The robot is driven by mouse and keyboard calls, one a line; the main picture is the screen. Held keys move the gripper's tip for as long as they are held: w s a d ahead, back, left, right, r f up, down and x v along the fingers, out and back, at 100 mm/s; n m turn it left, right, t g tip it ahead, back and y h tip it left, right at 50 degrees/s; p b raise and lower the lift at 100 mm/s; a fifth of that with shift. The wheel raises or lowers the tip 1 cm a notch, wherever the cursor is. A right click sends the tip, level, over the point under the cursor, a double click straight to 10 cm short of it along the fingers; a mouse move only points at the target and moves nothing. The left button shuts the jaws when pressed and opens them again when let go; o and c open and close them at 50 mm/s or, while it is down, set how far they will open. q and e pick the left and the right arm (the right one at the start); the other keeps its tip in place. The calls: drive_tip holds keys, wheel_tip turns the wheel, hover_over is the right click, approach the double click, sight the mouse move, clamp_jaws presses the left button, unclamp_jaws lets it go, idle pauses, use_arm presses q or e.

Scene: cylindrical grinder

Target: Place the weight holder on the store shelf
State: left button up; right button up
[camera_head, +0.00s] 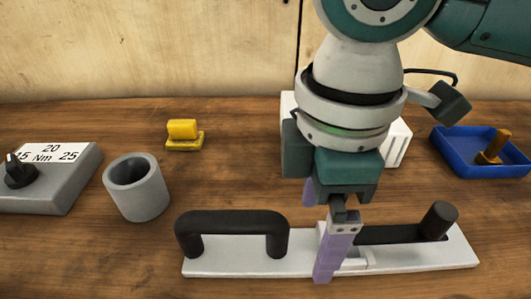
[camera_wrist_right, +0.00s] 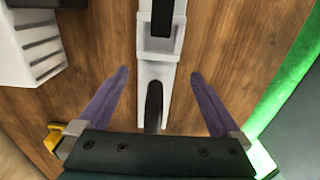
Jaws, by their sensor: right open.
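A long white bar (camera_head: 209,262) lies on the wooden table, with an arched black handle (camera_head: 232,226) on its left and a slanted black lever (camera_head: 438,220) on its right. I cannot tell for sure whether this is the weight holder. No store shelf is recognisable. My right gripper (camera_head: 322,235) points down over the bar's middle, open and empty. In the right wrist view its purple fingers (camera_wrist_right: 160,100) stand wide apart, one on each side of the bar (camera_wrist_right: 152,76), with the handle (camera_wrist_right: 154,103) low between them. My left gripper is not in view.
A grey torque box (camera_head: 60,190) with a knob and a grey hollow cylinder (camera_head: 136,187) stand at left. A yellow piece (camera_head: 184,135) lies behind. A white slotted box (camera_head: 397,145) stands partly hidden behind my right gripper. A blue tray (camera_head: 450,155) holds an orange-brown part (camera_head: 492,148).

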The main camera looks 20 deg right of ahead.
sight(307, 248)
drive_tip(key=f, duration=0.2)
drive_tip(key=f+b, duration=0.1)
drive_tip(key=f, duration=0.1)
drive_tip(key=shift+w+a+f, duration=0.1)
drive_tip(key=shift+w+f, duration=0.1)
drive_tip(key=shift+f, duration=0.05)
drive_tip(key=shift+c, duration=0.4)
clamp_jaws()
drive_tip(key=shift+r, duration=0.1)
